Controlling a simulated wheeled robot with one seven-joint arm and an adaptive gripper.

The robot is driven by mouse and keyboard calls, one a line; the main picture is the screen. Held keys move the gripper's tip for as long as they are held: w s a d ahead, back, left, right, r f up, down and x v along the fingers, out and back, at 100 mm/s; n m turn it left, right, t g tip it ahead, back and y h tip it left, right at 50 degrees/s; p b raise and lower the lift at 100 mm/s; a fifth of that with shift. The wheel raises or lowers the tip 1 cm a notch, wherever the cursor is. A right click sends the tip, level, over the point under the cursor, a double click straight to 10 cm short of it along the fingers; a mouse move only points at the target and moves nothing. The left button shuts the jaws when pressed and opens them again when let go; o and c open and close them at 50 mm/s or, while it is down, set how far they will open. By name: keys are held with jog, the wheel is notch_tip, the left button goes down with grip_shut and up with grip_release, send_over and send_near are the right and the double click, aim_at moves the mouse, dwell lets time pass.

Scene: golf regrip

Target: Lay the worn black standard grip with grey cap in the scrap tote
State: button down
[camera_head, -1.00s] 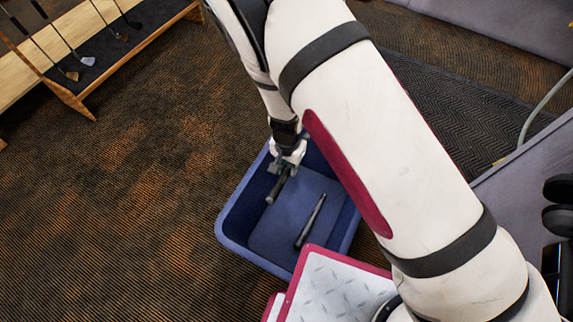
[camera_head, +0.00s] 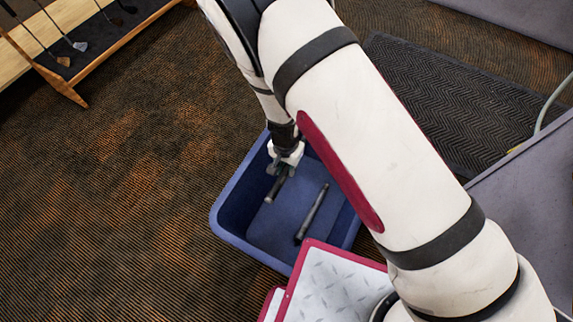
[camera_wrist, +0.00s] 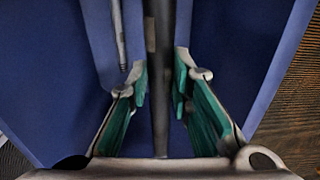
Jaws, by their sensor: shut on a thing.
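My gripper (camera_head: 281,171) is shut on a dark grip (camera_head: 275,188) with a greyish lower end, inside the blue scrap tote (camera_head: 228,232). The held grip hangs tilted; I cannot tell whether it touches the floor of the tote. In the wrist view the grip (camera_wrist: 160,100) runs between the green-padded fingers (camera_wrist: 160,84), blurred. A second dark grip (camera_head: 311,213) lies on the tote floor to the right, apart from the held one. It also shows at the upper left of the wrist view (camera_wrist: 118,40).
A white plate with a red edge (camera_head: 335,285) stands close to the tote's near side. A rack with golf clubs (camera_head: 75,65) is at the upper left. A dark mat (camera_head: 440,100) lies at the upper right. Carpet left of the tote is clear.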

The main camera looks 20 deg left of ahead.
notch_tip(320, 180, down, 10)
jog(key=b, duration=0.6)
jog(key=shift+r, duration=0.15)
dwell(0.3)
jog(key=c, duration=1.4)
grip_release()
jog(key=shift+o, duration=0.2)
notch_tip(320, 180, up, 11)
jog(key=shift+s+r, duration=0.1)
jog(key=shift+r, duration=0.45)
